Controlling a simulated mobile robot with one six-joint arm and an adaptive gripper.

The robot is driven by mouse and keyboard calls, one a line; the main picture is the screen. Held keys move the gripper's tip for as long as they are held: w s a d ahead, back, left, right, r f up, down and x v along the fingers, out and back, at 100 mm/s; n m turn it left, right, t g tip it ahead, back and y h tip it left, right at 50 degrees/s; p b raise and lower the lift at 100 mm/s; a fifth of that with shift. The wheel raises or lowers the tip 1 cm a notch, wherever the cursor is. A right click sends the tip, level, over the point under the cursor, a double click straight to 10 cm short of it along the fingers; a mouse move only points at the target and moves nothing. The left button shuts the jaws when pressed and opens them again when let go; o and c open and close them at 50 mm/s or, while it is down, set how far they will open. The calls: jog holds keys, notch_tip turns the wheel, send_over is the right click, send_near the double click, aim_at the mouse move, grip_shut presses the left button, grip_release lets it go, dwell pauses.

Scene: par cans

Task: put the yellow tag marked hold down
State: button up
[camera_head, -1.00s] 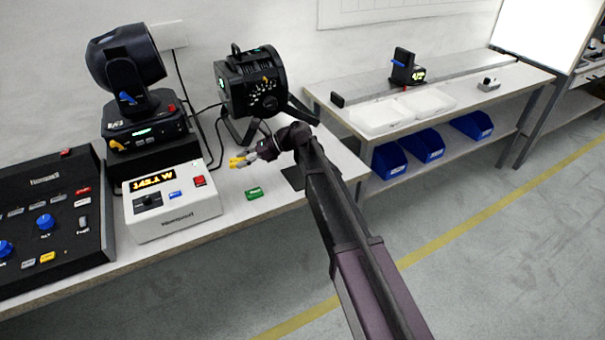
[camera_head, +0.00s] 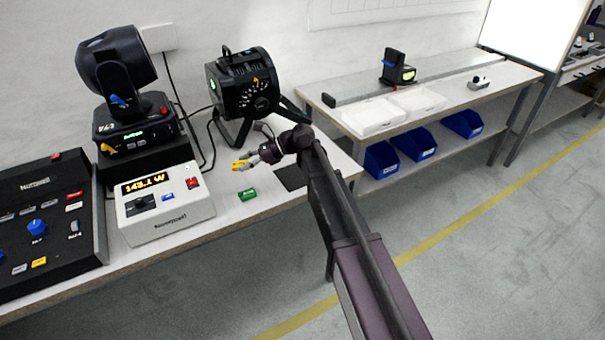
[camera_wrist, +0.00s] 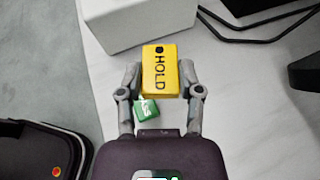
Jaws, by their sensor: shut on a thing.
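The yellow tag (camera_wrist: 159,72) with the word HOLD shows between the fingers of my gripper (camera_wrist: 159,88) in the wrist view. The fingers are shut on its two sides. In the head view the yellow tag (camera_head: 240,165) is at the tip of my gripper (camera_head: 250,160), over the white bench (camera_head: 225,187). A green tag (camera_head: 247,194) lies on the bench in front of it. I cannot tell how high the yellow tag is above the bench.
A white meter box (camera_head: 168,212) with a lit display stands left of my gripper. A black par can (camera_head: 245,90) stands behind it, with cables on the bench. A dark mat (camera_head: 290,177) lies to the right. A moving-head lamp (camera_head: 118,75) stands at the back left.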

jog(key=d, duration=0.4)
jog(key=d+f+m+t+b, duration=0.1)
jog(key=d, duration=0.4)
jog(key=d+f+m+t, duration=0.1)
jog(key=d, duration=0.4)
jog(key=shift+s+y+b, duration=0.15)
jog(key=shift+y+b, duration=0.15)
jog(key=shift+b, duration=0.1)
jog(key=s+d+f+m+t+b, duration=0.1)
jog(key=d, duration=0.6)
jog(key=s+d+m+t, duration=0.1)
jog(key=s+d+t, duration=0.1)
jog(key=d, duration=0.5)
jog(key=shift+d+f+m+t+b, duration=0.2)
jog(key=shift+f+m+t+b, duration=0.1)
jog(key=shift+f+m+b, duration=0.1)
jog(key=shift+w, duration=0.1)
jog(key=b, duration=0.2)
send_near(295, 171)
jog(key=a, duration=0.1)
jog(key=a+r, duration=0.1)
jog(key=a, duration=0.1)
jog(key=w+a+r, duration=0.1)
jog(key=shift+a, duration=0.3)
jog(key=shift+r, duration=0.1)
jog(key=shift+s, duration=0.1)
jog(key=shift+f+b, duration=1.55)
jog(key=shift+f, duration=0.25)
jog(key=shift+f, duration=0.15)
